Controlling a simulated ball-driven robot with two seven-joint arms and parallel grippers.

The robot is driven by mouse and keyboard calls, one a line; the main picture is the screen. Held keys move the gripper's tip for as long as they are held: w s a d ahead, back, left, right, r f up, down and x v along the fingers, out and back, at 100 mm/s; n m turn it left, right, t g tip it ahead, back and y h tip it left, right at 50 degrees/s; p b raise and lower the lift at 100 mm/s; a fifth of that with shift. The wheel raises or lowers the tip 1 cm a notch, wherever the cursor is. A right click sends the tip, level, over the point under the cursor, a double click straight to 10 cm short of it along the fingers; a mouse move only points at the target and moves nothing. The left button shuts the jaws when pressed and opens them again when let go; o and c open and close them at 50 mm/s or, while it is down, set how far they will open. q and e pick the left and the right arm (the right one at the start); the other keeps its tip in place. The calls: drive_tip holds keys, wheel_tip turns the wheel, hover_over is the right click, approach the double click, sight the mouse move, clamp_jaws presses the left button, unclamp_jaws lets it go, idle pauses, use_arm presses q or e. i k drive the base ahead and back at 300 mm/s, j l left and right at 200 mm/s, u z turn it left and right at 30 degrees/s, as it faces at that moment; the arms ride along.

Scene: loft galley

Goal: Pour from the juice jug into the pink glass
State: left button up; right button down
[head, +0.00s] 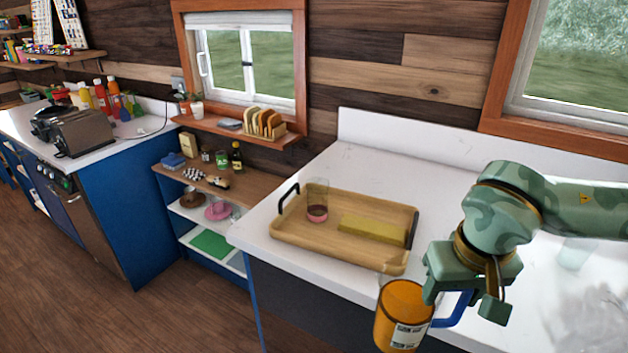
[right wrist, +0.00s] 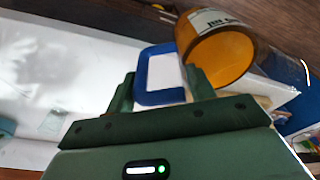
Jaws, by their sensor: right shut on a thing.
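The juice jug (head: 402,318) is see-through with orange juice, a white label and a blue handle. It is at the counter's front edge in the head view, right of and nearer than the tray. My right gripper (head: 463,299) is shut on the blue handle; the right wrist view shows the handle between the fingers (right wrist: 163,85) and the jug (right wrist: 222,55) beyond. The jug looks near upright, leaning slightly. The pink glass (head: 317,199), clear with dark pink low down, stands upright on the wooden tray (head: 290,238), apart from the jug. My left gripper is not in view.
A yellow block (head: 372,230) lies on the tray right of the glass. The tray has dark raised handles. The white counter (head: 400,160) is clear behind the tray. A faint clear object (head: 574,253) stands at the right. A low shelf (head: 205,190) is at the left.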

sight(317, 188)
drive_tip(key=i+j+z, duration=0.1)
drive_tip(key=j, duration=0.3)
drive_tip(key=i+j+z, duration=0.1)
drive_tip(key=i+j, duration=0.15)
drive_tip(key=j, duration=0.2)
drive_tip(key=i+j+z, duration=0.15)
drive_tip(key=j, duration=0.3)
drive_tip(key=i+j+z, duration=0.1)
drive_tip(key=j, duration=0.35)
drive_tip(key=i+j+z, duration=0.1)
drive_tip(key=j, duration=0.35)
